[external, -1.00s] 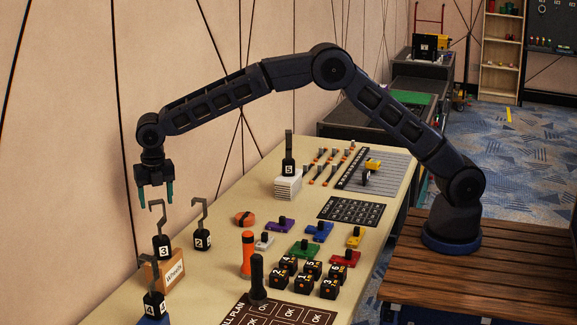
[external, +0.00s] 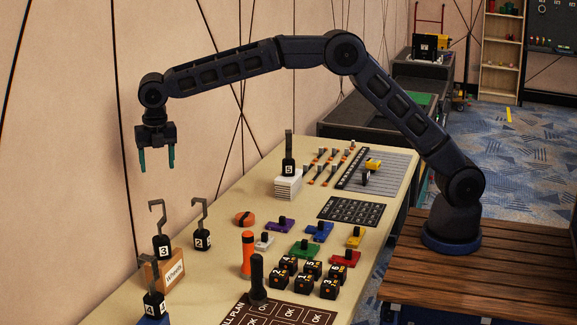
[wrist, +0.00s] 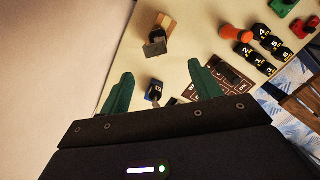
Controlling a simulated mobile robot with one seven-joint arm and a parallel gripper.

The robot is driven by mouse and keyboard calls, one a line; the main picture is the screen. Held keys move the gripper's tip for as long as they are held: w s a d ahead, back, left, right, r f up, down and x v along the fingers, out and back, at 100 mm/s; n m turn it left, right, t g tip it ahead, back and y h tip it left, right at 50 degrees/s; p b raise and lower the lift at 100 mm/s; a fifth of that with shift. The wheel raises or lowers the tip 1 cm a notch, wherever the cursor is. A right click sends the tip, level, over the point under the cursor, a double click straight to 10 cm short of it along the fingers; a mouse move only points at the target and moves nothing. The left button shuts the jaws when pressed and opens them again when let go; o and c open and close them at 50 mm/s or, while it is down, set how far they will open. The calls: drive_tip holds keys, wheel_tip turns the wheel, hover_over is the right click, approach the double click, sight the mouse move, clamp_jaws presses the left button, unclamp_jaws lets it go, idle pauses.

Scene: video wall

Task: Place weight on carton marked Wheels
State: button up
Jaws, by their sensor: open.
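The carton marked Wheels (external: 174,272) is a small brown box at the table's left side. A black hooked weight marked 3 (external: 162,247) appears upright on top of it. In the wrist view the carton (wrist: 166,24) is at the upper middle, with a hooked weight (wrist: 155,48) over its lower end. My gripper (external: 157,170) is open and empty, well above weight 3 and apart from it. In the wrist view its green fingers (wrist: 160,85) are spread, with nothing between them touching.
Weight 2 (external: 202,240) stands to the right of the carton. Weight 4 (external: 153,305) stands on a blue block (external: 153,321) in front. Weight 5 (external: 289,167) is on a white stack (external: 288,187). An orange flashlight (external: 247,255) and several black numbered cubes (external: 304,278) are farther right.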

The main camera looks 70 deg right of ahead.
drive_tip(key=s+d+r+m+t, duration=0.1)
drive_tip(key=s+d+r+m, duration=0.4)
drive_tip(key=s+d+r, duration=0.4)
drive_tip(key=s+d+r+m, duration=0.5)
drive_tip(key=s+d+r, duration=0.15)
drive_tip(key=d, duration=0.45)
drive_tip(key=s+d+r+m+t, duration=0.1)
drive_tip(key=s+d+m, duration=0.2)
drive_tip(key=s+d, duration=0.35)
drive_tip(key=s+d+r+m, duration=0.1)
drive_tip(key=s+d+m, duration=0.25)
drive_tip(key=s, duration=0.65)
drive_tip(key=s+d+f+m, duration=0.3)
drive_tip(key=s, duration=0.4)
drive_tip(key=s+d+f+m+t, duration=0.1)
drive_tip(key=s+d+f+m, duration=0.2)
drive_tip(key=s, duration=0.5)
drive_tip(key=s+d+f+m+y, duration=0.1)
drive_tip(key=s+d+f+m, duration=0.2)
drive_tip(key=s, duration=0.5)
drive_tip(key=shift+s+d+f+m+t, duration=0.15)
drive_tip(key=shift+s+f+m+t, duration=0.15)
drive_tip(key=shift+f+m, duration=0.25)
